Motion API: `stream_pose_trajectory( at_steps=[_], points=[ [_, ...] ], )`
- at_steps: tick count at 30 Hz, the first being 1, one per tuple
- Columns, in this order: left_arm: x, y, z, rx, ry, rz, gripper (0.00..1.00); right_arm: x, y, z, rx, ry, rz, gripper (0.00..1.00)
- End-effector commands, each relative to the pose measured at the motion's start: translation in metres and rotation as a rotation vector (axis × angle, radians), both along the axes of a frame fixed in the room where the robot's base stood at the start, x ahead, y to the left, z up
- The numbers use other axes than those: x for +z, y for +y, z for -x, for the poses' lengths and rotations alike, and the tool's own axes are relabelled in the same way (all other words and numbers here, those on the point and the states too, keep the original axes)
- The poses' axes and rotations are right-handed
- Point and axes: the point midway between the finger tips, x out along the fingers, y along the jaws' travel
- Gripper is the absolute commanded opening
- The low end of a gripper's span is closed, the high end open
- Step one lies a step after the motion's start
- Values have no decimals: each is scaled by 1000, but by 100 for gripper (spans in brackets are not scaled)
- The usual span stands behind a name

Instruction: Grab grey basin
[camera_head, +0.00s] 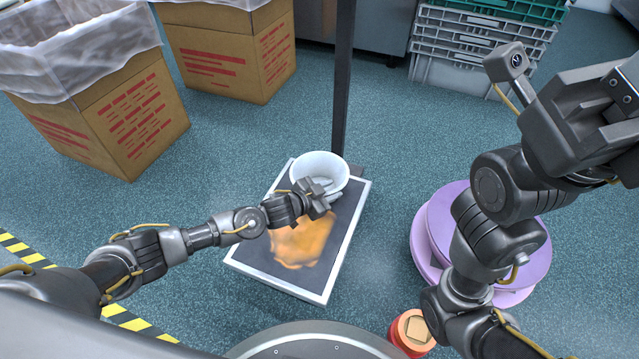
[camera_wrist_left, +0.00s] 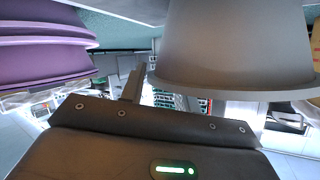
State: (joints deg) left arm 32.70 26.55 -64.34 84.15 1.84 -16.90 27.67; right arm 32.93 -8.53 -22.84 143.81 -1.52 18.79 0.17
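The grey basin (camera_head: 318,166) is a pale round bowl, upright at the far end of a framed platform (camera_head: 238,263). In the left wrist view the basin (camera_wrist_left: 235,45) fills the upper right, its rim toward my gripper. My left gripper (camera_head: 322,197) is at the basin's near side, over its near rim. One finger shows in the left wrist view beside the basin's outer wall, with a gap between them. The other finger seems hidden behind the basin wall; the gripper looks open. My right arm is folded up at the right, its fingertips not visible.
A dark post (camera_head: 343,80) stands right behind the basin. Two cardboard boxes with plastic liners (camera_head: 110,120) (camera_head: 235,55) are at the upper left. A purple round stack (camera_head: 430,235) is at the right, and grey crates (camera_head: 470,45) stand at the back.

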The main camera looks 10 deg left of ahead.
Motion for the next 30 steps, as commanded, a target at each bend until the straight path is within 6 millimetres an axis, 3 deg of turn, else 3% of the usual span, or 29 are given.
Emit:
stream_pose_trajectory(
  at_steps=[1,7,23,27,30],
  points=[
    [0,0,0,0,0,0,25,0,0,0,0,0,0,36],
    [0,0,0,0,1,-1,0,0,0,0,0,0,0,36],
    [1,1,0,1,1,-1,0,2,0,0,1,-2,0,36],
    [10,1,1,2,2,-1,0,7,0,1,0,-6,1,36],
    [23,1,0,2,1,0,0,-2,0,-7,-17,27,28,36]
  ],
)
